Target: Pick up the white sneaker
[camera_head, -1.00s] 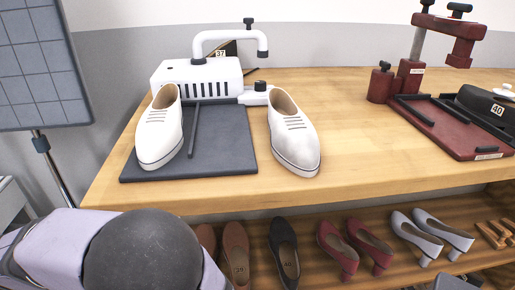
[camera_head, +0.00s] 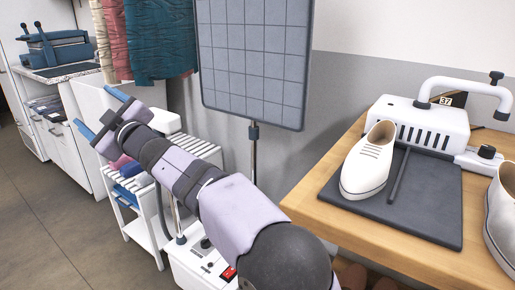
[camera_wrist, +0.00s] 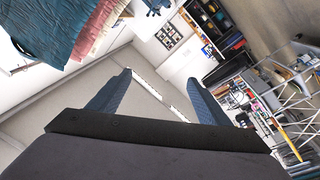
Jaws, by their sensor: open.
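A white sneaker (camera_head: 366,168) with dark lace lines stands on a dark grey mat (camera_head: 436,225) on the wooden table at right in the head view. A second white shoe (camera_head: 502,222) stands to its right beside the mat, cut off by the picture's edge. My gripper (camera_head: 101,112) is open and empty, far to the left of both shoes and well away from the table. In the wrist view its two blue fingers (camera_wrist: 160,78) are spread with nothing between them. Neither shoe shows in the wrist view.
A white press (camera_head: 425,122) with a curved handle stands behind the sneakers. A grey gridded panel on a stand (camera_head: 255,60) rises left of the table (camera_head: 325,190). Hanging clothes (camera_head: 160,40) and a white slatted rack (camera_head: 148,228) are near my arm.

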